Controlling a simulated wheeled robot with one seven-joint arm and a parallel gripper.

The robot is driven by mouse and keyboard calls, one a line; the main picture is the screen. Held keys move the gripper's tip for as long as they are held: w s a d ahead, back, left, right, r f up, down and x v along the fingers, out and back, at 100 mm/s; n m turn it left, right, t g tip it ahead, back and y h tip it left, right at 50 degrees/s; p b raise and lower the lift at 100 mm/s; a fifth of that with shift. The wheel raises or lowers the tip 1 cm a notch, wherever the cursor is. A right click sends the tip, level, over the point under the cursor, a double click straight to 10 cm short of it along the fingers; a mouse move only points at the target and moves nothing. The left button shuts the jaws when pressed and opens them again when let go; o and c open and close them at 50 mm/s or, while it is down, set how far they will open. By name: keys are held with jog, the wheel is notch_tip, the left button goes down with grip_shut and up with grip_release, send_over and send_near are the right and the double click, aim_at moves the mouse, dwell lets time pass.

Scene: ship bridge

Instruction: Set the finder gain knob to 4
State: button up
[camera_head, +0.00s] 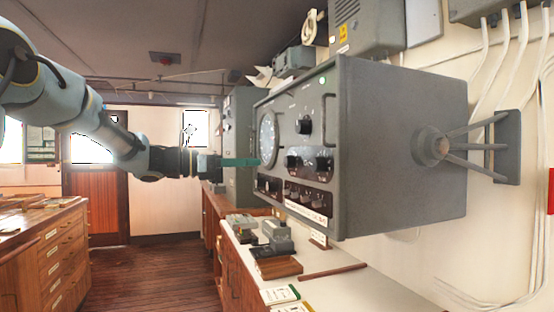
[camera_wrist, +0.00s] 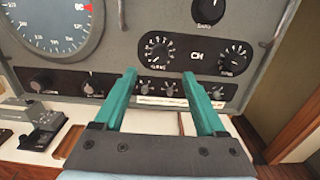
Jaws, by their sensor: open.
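A grey instrument box (camera_head: 400,150) on the wall carries a front panel with a round dial (camera_head: 267,138) and several black knobs. An upper knob (camera_head: 304,125) sits alone; it is partly cut off in the wrist view (camera_wrist: 208,10). Below it are a left scaled knob (camera_wrist: 160,47) and a right scaled knob (camera_wrist: 235,57) with white marks around them. A row of small knobs (camera_wrist: 143,86) runs along the bottom. I cannot read which one is the finder gain knob. My gripper (camera_wrist: 159,74), with teal fingers, is open and empty before the panel; it also shows in the head view (camera_head: 258,161).
A counter (camera_head: 370,290) below the box holds small grey devices (camera_head: 276,232) and papers (camera_head: 280,294). A wooden drawer cabinet (camera_head: 50,255) stands at left. A metal handle (camera_wrist: 268,52) sticks out at the panel's right. The floor between is clear.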

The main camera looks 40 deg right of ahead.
aim_at(285, 162)
jog(key=p+x, duration=0.3)
jog(key=x, duration=0.5)
jog(key=shift+s+d, duration=0.15)
jog(key=shift+d, duration=0.05)
jog(key=shift+s+d, duration=0.15)
jog(key=shift+d, duration=0.3)
grip_shut()
